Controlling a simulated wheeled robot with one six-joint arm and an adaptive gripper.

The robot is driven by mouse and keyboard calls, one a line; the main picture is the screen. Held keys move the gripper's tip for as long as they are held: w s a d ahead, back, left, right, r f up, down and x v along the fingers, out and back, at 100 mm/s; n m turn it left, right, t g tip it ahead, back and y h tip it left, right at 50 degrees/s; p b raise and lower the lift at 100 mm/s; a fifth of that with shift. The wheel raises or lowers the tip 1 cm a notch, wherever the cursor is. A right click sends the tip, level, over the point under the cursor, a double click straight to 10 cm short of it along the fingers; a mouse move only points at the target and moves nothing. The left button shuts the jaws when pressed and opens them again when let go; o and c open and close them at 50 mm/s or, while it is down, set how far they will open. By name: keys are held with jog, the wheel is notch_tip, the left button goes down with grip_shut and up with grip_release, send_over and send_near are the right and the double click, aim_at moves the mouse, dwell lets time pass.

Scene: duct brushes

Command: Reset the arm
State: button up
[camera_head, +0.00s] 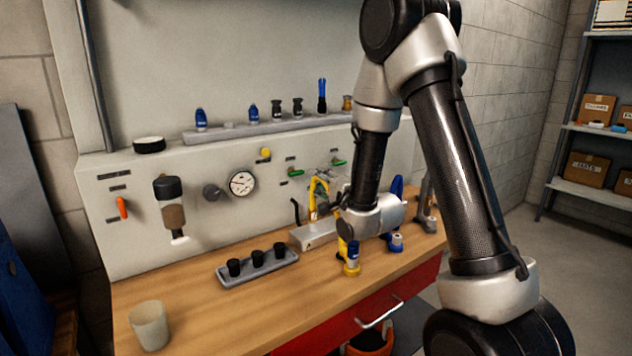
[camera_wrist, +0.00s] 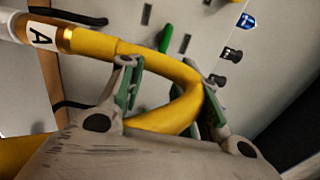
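My gripper (camera_wrist: 168,76) shows in the wrist view with its two green-padded fingers spread apart. A yellow hose (camera_wrist: 186,98) with a white label "A" (camera_wrist: 40,36) bends through the area between and around the fingers. I cannot tell whether either finger touches it. In the head view my arm (camera_head: 368,165) reaches down over the workbench towards the panel, and the yellow hose (camera_head: 313,188) stands just behind the wrist. The fingers are mostly hidden there.
The wooden bench (camera_head: 200,305) holds a grey tray (camera_head: 258,268) with black cups, a beige cup (camera_head: 149,325) and a yellow-and-blue fitting (camera_head: 352,258) near the wrist. The panel has a gauge (camera_head: 242,183), and a ledge (camera_head: 240,131) with bottles.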

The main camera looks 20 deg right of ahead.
jog(key=s+d+r+n+g+h, duration=0.5)
jog(key=s+d+r+n, duration=0.15)
jog(key=s, duration=0.25)
jog(key=s+d+n+g, duration=0.2)
jog(key=s+n+g, duration=0.2)
jog(key=s, duration=1)
jog(key=s+d+n+g, duration=0.2)
jog(key=s+n+g, duration=0.2)
jog(key=s, duration=1)
jog(key=shift+r+h, duration=0.3)
jog(key=shift+r, duration=0.05)
